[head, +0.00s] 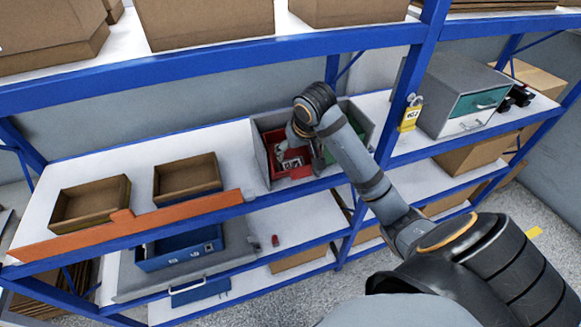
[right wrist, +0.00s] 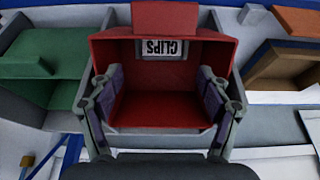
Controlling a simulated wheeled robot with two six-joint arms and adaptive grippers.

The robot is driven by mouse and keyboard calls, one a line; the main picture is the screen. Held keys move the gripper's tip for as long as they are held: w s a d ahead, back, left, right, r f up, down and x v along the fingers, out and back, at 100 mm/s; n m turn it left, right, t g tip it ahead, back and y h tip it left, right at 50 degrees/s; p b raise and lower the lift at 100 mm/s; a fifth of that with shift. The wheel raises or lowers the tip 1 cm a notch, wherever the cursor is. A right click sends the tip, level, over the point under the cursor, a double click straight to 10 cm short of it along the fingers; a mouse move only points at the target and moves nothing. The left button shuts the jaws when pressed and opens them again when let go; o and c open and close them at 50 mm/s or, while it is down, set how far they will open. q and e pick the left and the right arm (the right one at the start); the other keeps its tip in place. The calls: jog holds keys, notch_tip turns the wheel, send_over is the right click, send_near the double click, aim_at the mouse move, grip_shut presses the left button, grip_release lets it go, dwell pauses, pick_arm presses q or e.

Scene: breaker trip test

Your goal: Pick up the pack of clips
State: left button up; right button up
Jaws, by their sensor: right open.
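A red open-topped box (head: 275,143) sits in a grey divided holder on the middle shelf in the head view. I cannot tell whether that label belongs to a separate pack or to the box. My right gripper (right wrist: 161,85) is open, its two fingers on either side of the red box's opening, with nothing seen between them. In the head view my right arm partly hides the box. My left gripper is not in view.
A green compartment (right wrist: 45,55) lies beside the red box. Two brown trays (head: 90,204) stand left on the shelf behind an orange strip (head: 140,222). A grey cabinet (head: 455,95) and a yellow tag (head: 410,117) are to the right. Blue shelf beams frame the space.

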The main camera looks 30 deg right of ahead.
aim_at(291, 161)
jog(key=shift+x, duration=1)
jog(key=shift+w+f, duration=0.15)
jog(key=shift+w, duration=0.15)
jog(key=shift+p+x, duration=0.75)
jog(key=shift+p, duration=0.25)
jog(key=p+x, duration=0.1)
jog(key=x, duration=0.1)
jog(key=shift+w+f, duration=0.15)
jog(key=shift+f, duration=0.1)
jog(key=shift+w+f, duration=0.1)
jog(key=shift+f, duration=0.25)
jog(key=shift+w+f, duration=0.1)
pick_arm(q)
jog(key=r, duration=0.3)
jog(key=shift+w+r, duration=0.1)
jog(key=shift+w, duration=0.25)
pick_arm(e)
jog(key=c, duration=0.9)
